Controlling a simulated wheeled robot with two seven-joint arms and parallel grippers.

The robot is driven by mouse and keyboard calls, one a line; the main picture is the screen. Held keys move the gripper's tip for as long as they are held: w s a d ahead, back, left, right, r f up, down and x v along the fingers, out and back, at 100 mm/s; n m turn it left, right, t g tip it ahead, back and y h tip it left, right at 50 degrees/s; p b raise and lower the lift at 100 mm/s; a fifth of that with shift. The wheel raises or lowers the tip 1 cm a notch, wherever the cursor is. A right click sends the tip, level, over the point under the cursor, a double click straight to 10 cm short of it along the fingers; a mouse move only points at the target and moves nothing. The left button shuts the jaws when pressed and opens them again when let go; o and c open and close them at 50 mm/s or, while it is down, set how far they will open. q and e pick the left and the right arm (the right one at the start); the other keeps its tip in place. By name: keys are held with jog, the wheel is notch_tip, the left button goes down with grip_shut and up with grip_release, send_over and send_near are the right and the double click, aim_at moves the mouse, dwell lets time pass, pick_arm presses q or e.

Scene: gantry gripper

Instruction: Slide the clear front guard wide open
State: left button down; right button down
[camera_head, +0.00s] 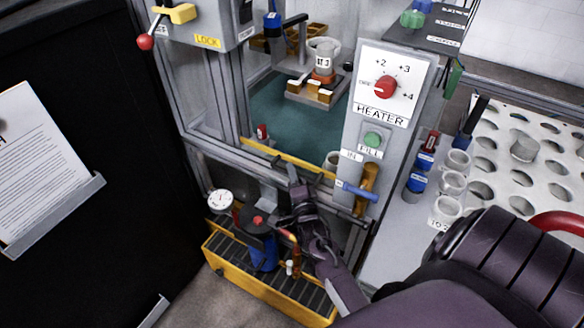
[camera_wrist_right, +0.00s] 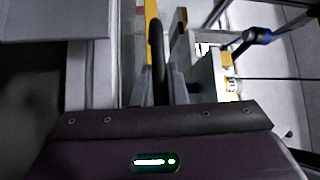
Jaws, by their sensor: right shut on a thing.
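The clear front guard (camera_head: 274,156) is in the middle of the head view, in the front of the grey machine frame. Its pane is hard to make out; a yellow strip runs along its bottom edge. My right gripper (camera_head: 296,180) reaches up from below to this strip, near its middle. It is shut on what appears to be the guard's handle, mostly hidden between the fingers. In the right wrist view, the gripper fingers (camera_wrist_right: 171,65) are close together beside the yellow strip (camera_wrist_right: 152,35). My left gripper is not in view.
A heater panel (camera_head: 392,85) with a red knob stands right of the opening. A blue-handled lever (camera_head: 357,190) sticks out close to the right of my gripper. Below is a yellow tray (camera_head: 227,260) with a blue canister (camera_head: 262,250). A white perforated rack (camera_head: 540,185) stands at right.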

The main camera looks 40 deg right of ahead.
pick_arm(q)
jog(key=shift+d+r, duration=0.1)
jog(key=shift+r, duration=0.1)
pick_arm(e)
jog(key=shift+f, duration=0.15)
jog(key=c, duration=1.5)
grip_release()
jog(key=shift+o, duration=0.2)
jog(key=shift+s, duration=0.1)
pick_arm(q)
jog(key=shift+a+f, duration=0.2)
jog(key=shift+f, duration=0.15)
pick_arm(e)
jog(key=r+v, duration=0.1)
jog(key=v, duration=0.6)
jog(key=shift+s+a+f, duration=0.2)
jog(key=shift+s+f, duration=0.1)
jog(key=shift+f, duration=0.15)
